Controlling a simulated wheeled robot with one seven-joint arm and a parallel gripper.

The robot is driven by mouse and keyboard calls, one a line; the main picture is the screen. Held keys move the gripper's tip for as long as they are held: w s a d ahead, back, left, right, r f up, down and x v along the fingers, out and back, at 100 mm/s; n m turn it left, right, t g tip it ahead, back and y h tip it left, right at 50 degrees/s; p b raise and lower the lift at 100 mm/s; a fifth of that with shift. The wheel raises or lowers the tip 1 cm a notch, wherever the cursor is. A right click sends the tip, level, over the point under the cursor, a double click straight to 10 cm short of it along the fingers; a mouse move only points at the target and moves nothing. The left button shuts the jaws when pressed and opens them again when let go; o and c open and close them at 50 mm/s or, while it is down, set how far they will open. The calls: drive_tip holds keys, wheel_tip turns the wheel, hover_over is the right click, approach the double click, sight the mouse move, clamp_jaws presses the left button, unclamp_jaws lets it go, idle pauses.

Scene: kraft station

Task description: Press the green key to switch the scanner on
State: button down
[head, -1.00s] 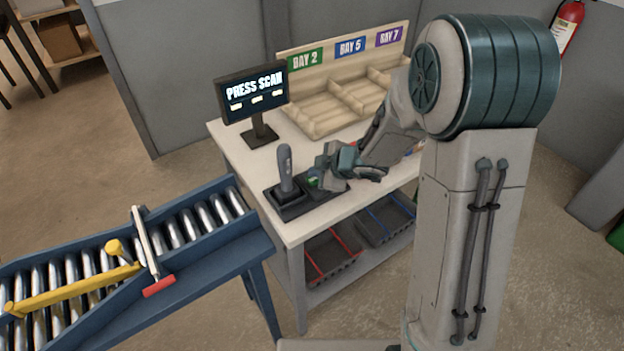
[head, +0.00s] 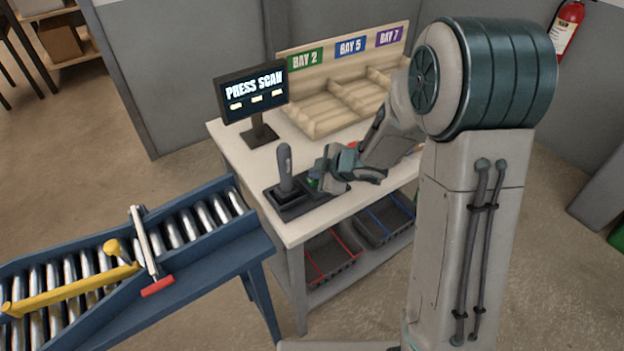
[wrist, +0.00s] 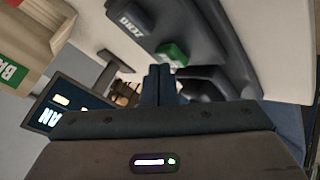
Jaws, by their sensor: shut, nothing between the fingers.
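The green key (wrist: 172,52) sits on a dark scanner base in the wrist view, just beyond my fingertips. In the head view the green key (head: 314,179) shows only partly, beside my gripper. My gripper (wrist: 161,72) is shut with nothing between its fingers; a small gap seems to lie between the tips and the key, but I cannot tell whether they touch. In the head view my gripper (head: 324,180) is low over the base. The handheld scanner (head: 285,168) stands upright in its dark cradle (head: 291,208). The monitor (head: 252,93) reads "PRESS SCAN".
A wooden bay rack (head: 318,123) labelled BAY 2, BAY 5 and BAY 7 stands at the back of the white table (head: 297,231). A roller conveyor (head: 200,262) lies at the left. Dark bins (head: 334,262) sit on the shelf below.

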sight(317, 181)
drive_tip(key=shift+f, duration=0.25)
idle(0.4)
drive_tip(key=shift+r+p, duration=0.9)
drive_tip(key=shift+r, duration=0.05)
wheel_tip(317, 181, up, 5)
drive_tip(key=p, duration=0.5)
idle(0.5)
